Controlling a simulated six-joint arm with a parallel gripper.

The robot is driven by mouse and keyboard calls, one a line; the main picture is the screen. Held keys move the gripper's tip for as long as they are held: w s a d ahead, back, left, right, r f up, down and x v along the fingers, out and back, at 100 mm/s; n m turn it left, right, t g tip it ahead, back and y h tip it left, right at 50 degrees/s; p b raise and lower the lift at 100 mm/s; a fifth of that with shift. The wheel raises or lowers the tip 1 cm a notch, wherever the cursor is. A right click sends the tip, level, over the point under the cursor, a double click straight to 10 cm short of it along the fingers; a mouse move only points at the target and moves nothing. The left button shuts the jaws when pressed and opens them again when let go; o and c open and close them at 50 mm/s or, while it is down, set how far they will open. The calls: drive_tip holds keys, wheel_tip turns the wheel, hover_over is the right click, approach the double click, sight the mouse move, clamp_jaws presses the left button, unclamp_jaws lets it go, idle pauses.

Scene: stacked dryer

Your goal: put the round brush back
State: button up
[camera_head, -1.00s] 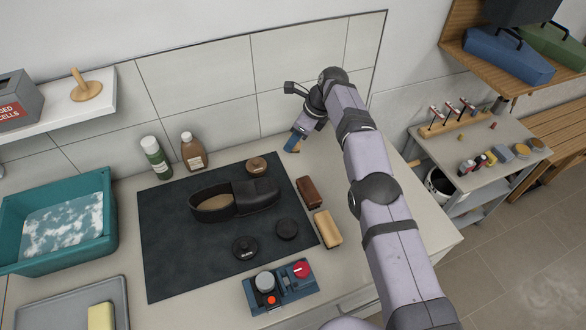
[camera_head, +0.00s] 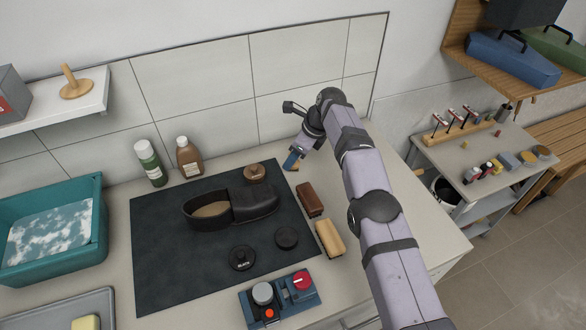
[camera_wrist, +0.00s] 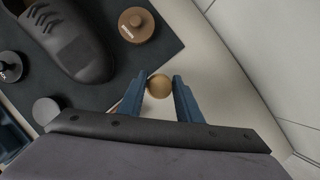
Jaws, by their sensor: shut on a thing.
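My gripper (camera_head: 290,161) is at the back right of the counter, pointing down, just beyond the mat's right back corner. In the wrist view its two blue fingers (camera_wrist: 160,88) are shut on a tan, round-ended thing (camera_wrist: 159,86), which looks like the knob of the round brush. The rest of it is hidden below the knob and by the fingers. I cannot tell whether it touches the counter. A wooden disc with an upright peg (camera_head: 75,83) stands on the white wall shelf (camera_head: 60,115).
The dark mat (camera_head: 165,255) holds a black shoe (camera_head: 255,203), a brown round tin (camera_head: 255,172) and dark round lids. A brown brush (camera_head: 309,199) and a tan one (camera_head: 330,238) lie at its right edge. Two bottles (camera_head: 150,163) stand behind; a teal basin (camera_head: 50,250) is left.

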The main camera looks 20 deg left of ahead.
sight(297, 162)
drive_tip(key=shift+f+p, duration=0.3)
drive_tip(key=shift+f, duration=1.75)
drive_tip(key=shift+f, duration=0.1)
drive_tip(key=shift+f, duration=0.15)
drive_tip(key=o, duration=0.9)
drive_tip(key=shift+r, duration=0.35)
drive_tip(key=b+v, duration=0.3)
drive_tip(key=v, duration=0.8)
drive_tip(key=shift+d+r, duration=0.2)
drive_tip(key=shift+r, duration=0.15)
